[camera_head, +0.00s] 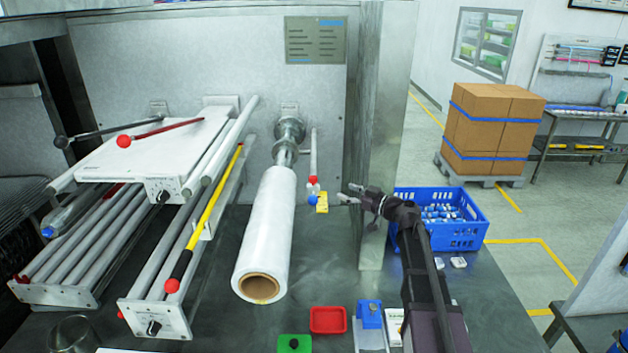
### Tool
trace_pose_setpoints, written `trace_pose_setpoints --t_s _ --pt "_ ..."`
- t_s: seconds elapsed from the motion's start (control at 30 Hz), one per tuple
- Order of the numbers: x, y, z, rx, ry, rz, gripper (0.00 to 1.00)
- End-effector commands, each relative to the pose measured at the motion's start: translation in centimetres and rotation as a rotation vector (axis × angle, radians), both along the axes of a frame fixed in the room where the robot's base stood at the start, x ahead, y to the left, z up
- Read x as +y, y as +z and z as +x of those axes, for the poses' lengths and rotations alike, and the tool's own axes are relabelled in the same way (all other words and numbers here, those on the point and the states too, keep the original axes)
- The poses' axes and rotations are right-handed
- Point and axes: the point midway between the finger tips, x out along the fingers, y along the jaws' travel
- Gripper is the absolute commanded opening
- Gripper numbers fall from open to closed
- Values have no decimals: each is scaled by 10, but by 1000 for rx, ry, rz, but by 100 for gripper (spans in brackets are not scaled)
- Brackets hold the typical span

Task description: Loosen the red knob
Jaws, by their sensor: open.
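Several red knobs or knob-like ends show, and I cannot tell which one the task names. A small red knob (313,180) sits at the lower end of a thin white upright rod, right of the white roll. A red ball (123,141) ends a lever over the white panel at the left. Another red ball (172,285) ends the yellow-and-black bar. My gripper (346,193) is open and empty, pointing left. In the picture it is just right of the small red knob, with a visible gap between them.
A blue knob (312,200) and a yellow block (322,202) are close below the small red knob. The white roll (265,220) stands left of them. A metal post (385,120) rises behind my gripper. A blue crate (462,234) with small items is at the right.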

Motion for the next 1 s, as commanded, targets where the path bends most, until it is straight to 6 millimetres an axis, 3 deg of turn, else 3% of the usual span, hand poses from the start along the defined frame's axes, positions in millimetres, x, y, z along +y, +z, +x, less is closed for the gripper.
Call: trace_pose_setpoints --t_s 0.7,1.0 --pt "80 0 59 0 2 0 74" --pt "102 0 73 0 1 0 74"
